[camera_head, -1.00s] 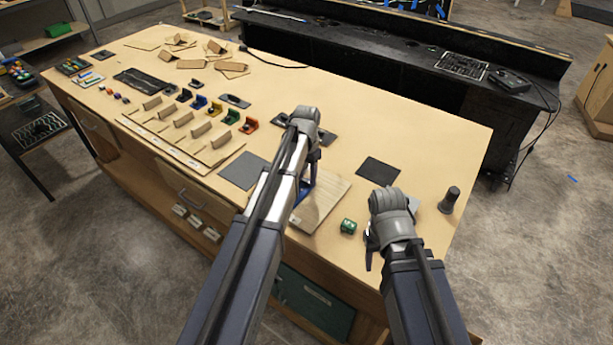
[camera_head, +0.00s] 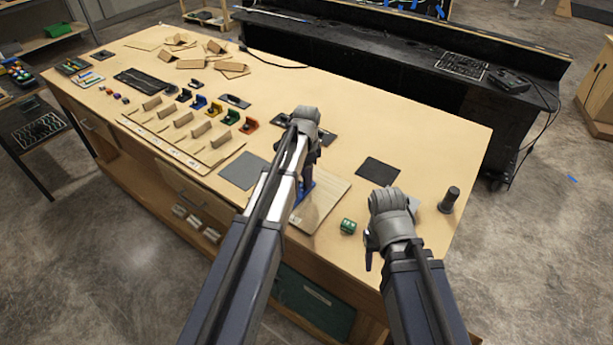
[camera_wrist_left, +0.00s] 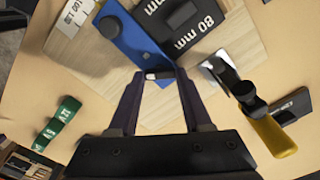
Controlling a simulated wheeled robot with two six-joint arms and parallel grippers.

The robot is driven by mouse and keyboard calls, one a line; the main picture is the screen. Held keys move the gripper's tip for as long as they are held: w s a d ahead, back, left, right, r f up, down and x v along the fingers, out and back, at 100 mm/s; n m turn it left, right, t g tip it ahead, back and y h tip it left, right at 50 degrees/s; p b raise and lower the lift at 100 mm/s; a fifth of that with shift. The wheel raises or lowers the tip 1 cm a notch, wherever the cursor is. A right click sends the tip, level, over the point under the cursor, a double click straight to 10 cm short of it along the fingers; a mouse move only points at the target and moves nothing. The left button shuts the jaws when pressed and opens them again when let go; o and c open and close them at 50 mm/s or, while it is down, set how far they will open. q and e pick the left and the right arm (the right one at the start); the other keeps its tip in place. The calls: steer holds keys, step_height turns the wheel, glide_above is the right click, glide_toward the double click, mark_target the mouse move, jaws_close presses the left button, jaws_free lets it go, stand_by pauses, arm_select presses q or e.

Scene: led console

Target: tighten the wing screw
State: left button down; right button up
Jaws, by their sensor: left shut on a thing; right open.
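My left gripper (camera_wrist_left: 160,76) is over the wooden board, its fingers shut on a small pale metal piece (camera_wrist_left: 158,73), apparently the wing screw, at the edge of a blue block (camera_wrist_left: 134,38). The fingers hide most of that piece. The blue block shows beneath my left gripper (camera_head: 307,178) in the head view, standing on the wooden board (camera_head: 325,205). A black block marked 80 mm (camera_wrist_left: 190,25) lies against the blue block. My right gripper (camera_head: 369,248) is open over the table's front right, its fingertips partly hidden by its wrist.
A dark upright cylinder (camera_head: 449,199) stands near the right edge. The table's far right area is clear.

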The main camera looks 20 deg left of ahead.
arm_select(q)
steer(key=shift+w+a, duration=0.1)
stand_by(0.4)
steer(key=shift+c, duration=1.6)
jaws_free()
steer(key=shift+r, duration=0.1)
arm_select(e)
steer(key=shift+r, duration=0.1)
arm_select(q)
step_height(320, 180, up, 8)
steer(key=p, duration=0.7)
steer(key=shift+f+p, duration=0.2)
steer(key=shift+p, duration=0.2)
arm_select(e)
step_height(320, 180, up, 8)
steer(key=shift+f, duration=0.2)
